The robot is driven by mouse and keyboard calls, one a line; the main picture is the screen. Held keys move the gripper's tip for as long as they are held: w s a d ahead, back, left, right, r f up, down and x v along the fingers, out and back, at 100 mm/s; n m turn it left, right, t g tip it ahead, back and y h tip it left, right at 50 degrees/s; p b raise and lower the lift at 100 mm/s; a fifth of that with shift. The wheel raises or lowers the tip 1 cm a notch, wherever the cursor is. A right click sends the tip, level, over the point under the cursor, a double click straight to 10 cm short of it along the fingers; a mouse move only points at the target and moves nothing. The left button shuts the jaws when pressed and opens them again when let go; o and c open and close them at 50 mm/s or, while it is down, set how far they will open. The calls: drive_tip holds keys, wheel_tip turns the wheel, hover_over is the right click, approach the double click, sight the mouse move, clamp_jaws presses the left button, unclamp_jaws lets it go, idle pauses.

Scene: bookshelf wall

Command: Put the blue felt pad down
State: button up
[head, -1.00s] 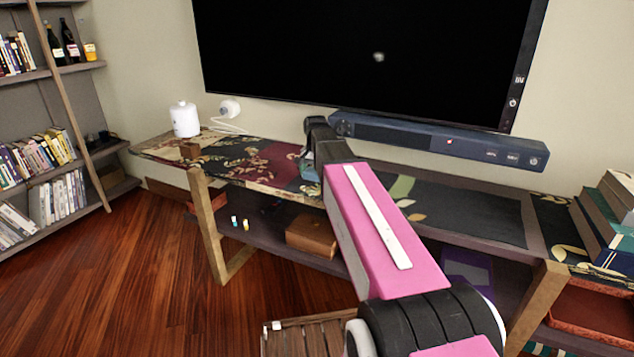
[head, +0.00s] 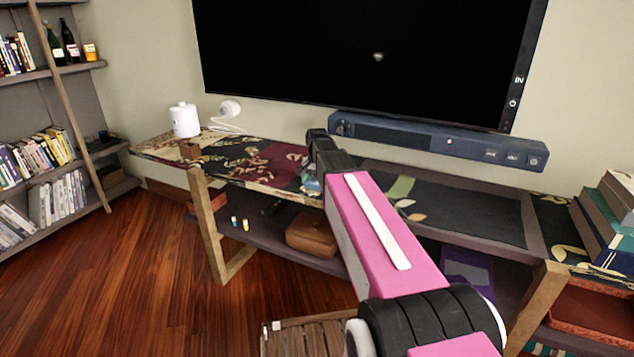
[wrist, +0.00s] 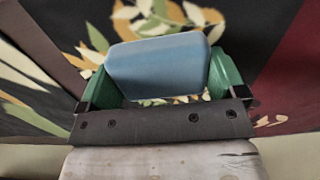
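The blue felt pad (wrist: 157,66) is a rounded light-blue block between the two green fingers of my gripper (wrist: 160,80) in the wrist view. The fingers press against its left and right ends. In the head view my gripper (head: 312,176) is low over the patterned top of the long table (head: 262,150), below the TV. Only a small bluish bit of the pad (head: 311,184) shows there, partly hidden by my arm. I cannot tell whether the pad touches the table top.
A soundbar (head: 440,142) runs along the back. Stacked books (head: 606,225) are at the right. The top left of my gripper is mostly clear.

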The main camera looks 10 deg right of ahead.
sight(316, 181)
drive_tip(key=shift+o, duration=0.7)
wheel_tip(316, 181, up, 11)
drive_tip(key=shift+a, duration=0.25)
drive_tip(key=shift+s+f, duration=0.1)
drive_tip(key=shift+f, duration=0.05)
